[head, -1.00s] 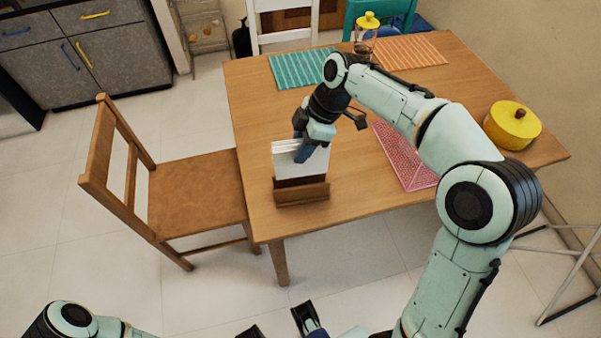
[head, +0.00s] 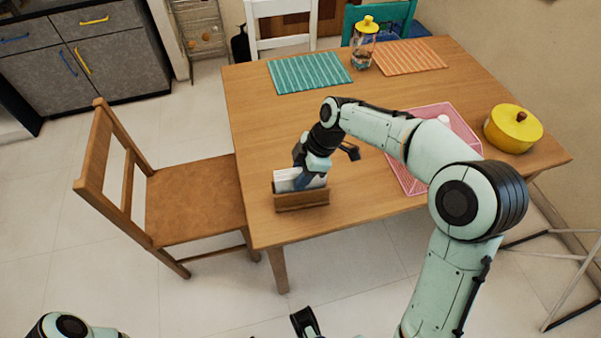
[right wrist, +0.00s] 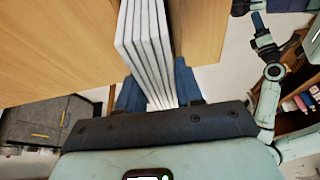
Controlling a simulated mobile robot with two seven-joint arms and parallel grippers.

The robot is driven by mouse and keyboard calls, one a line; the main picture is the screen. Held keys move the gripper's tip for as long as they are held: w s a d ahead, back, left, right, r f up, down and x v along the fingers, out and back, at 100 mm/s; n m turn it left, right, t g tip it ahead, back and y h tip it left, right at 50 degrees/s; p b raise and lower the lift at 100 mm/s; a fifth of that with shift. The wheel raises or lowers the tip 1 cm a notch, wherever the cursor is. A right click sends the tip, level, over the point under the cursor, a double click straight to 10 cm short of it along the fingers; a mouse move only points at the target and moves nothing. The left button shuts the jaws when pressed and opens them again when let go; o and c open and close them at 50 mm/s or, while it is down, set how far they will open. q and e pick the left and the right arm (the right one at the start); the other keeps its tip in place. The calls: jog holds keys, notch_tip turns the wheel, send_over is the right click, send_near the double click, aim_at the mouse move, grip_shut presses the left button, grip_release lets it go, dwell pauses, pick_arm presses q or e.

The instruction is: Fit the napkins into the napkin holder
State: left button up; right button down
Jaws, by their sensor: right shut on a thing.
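The white napkins (head: 288,181) form an upright stack of several sheets, seen edge-on in the right wrist view (right wrist: 147,45). The brown wooden napkin holder (head: 302,201) stands at the table's near left edge. The lower part of the stack is hidden behind the holder's front wall and appears to be inside it. My right gripper (head: 304,178) is shut on the napkins from above, with a blue finger on each side of them in the right wrist view (right wrist: 158,95). My left gripper (head: 305,320) shows only partly at the bottom edge, away from the table; its opening is unclear.
A yellow pot (head: 512,128), a jar (head: 363,50), a teal placemat (head: 309,72) and an orange placemat (head: 409,55) are farther off. A chair (head: 190,195) stands left.

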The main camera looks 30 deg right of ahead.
jog(key=c, duration=0.7)
grip_release()
jog(key=shift+f, duration=0.1)
jog(key=shift+c, duration=0.2)
jog(key=shift+r, duration=0.2)
jog(key=p+v, duration=0.2)
jog(key=v, duration=1)
